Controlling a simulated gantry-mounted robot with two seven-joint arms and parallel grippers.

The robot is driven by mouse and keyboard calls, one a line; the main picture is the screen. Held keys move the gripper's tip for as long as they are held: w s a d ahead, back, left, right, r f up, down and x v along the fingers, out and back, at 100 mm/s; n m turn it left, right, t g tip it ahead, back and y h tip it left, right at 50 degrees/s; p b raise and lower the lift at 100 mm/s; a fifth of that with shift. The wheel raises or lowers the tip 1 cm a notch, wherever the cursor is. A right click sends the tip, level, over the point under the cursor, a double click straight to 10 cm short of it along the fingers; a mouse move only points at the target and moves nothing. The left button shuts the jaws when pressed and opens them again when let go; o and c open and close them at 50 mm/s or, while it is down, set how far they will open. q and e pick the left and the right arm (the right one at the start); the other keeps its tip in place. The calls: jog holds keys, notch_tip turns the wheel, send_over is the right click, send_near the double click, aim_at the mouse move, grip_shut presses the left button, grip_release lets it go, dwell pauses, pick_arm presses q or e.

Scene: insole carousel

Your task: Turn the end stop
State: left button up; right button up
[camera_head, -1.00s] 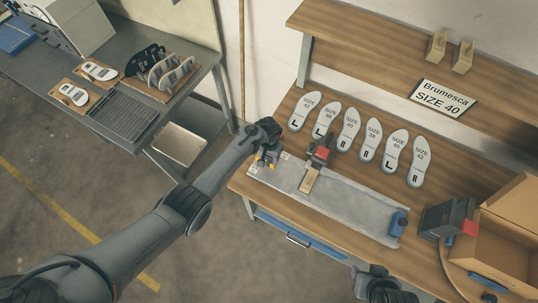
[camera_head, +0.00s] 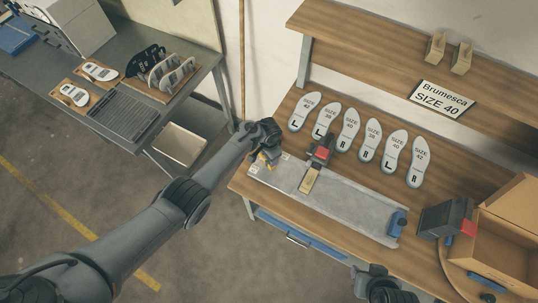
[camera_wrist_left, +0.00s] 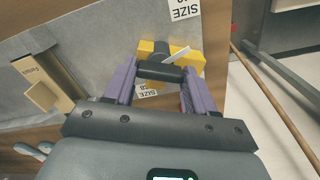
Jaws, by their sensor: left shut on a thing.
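The end stop is a yellow block with a dark crossbar (camera_wrist_left: 158,72), at the left end of a grey metal plate (camera_head: 345,205). In the left wrist view, the purple fingers of my left gripper (camera_wrist_left: 160,84) sit on either side of the dark bar, shut on it. The yellow block (camera_wrist_left: 188,58) shows behind the bar. In the head view, my left gripper (camera_head: 266,152) covers most of the end stop. My right arm's dark end (camera_head: 378,283) shows at the bottom edge; its fingers are not clear.
A wooden piece (camera_head: 309,180) and a red-and-black clamp (camera_head: 321,151) stand on the plate. A blue block (camera_head: 397,224) is at its right end. Several labelled insoles (camera_head: 370,139) lie behind. A cardboard box (camera_head: 512,235) stands at the right.

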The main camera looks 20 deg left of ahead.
pick_arm(q)
jog(key=m, duration=0.6)
jog(key=shift+m+b, duration=0.3)
jog(key=m, duration=0.3)
jog(key=shift+b, duration=0.4)
jog(key=shift+m+b, duration=0.4)
jog(key=shift+m, duration=1.2)
jog(key=o, duration=1)
jog(key=shift+o, duration=0.2)
